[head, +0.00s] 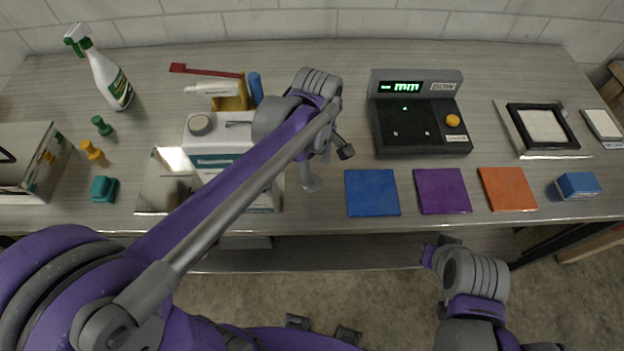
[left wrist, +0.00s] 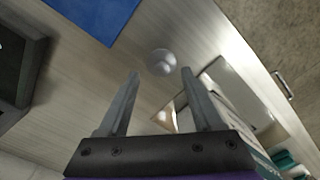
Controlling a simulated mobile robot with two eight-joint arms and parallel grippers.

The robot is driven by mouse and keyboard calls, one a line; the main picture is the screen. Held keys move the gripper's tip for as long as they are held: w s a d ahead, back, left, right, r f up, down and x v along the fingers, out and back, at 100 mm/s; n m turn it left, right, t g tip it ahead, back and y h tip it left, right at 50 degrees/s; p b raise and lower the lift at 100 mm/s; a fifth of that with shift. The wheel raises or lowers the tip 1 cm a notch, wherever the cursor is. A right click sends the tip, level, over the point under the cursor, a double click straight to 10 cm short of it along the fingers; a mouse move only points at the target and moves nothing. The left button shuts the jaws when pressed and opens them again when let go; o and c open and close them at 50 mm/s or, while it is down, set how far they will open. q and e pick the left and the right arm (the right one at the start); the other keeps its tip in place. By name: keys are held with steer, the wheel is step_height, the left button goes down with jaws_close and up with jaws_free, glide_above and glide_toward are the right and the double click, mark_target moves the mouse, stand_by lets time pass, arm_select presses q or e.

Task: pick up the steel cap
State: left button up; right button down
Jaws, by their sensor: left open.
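The steel cap (head: 311,182) is a small, pale grey rounded piece on the bench, between the white box-shaped machine and the blue square. In the left wrist view the cap (left wrist: 162,62) shows as a shiny round shape just beyond the fingertips, roughly in line with the gap between them. My left gripper (left wrist: 160,75) is open and empty, with a finger to each side of that gap. In the head view my left gripper (head: 337,150) hangs just above and right of the cap, partly hidden by its own wrist. My right arm is at the lower right; its fingers are not clear.
The white machine (head: 212,145) stands close left of the cap, partly behind my arm. A blue square (head: 372,193), a purple square (head: 442,190) and an orange square (head: 507,189) lie flat to the right. A black display unit (head: 420,148) stands behind them. The bench's front edge is near.

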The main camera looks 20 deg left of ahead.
mark_target(312, 177)
arm_select(q)
steer(key=f, duration=0.3)
steer(key=a+f, duration=0.1)
steer(key=shift+w+a+f, duration=0.1)
steer(key=shift+w+f, duration=0.15)
steer(key=shift+f, duration=0.4)
jaws_close()
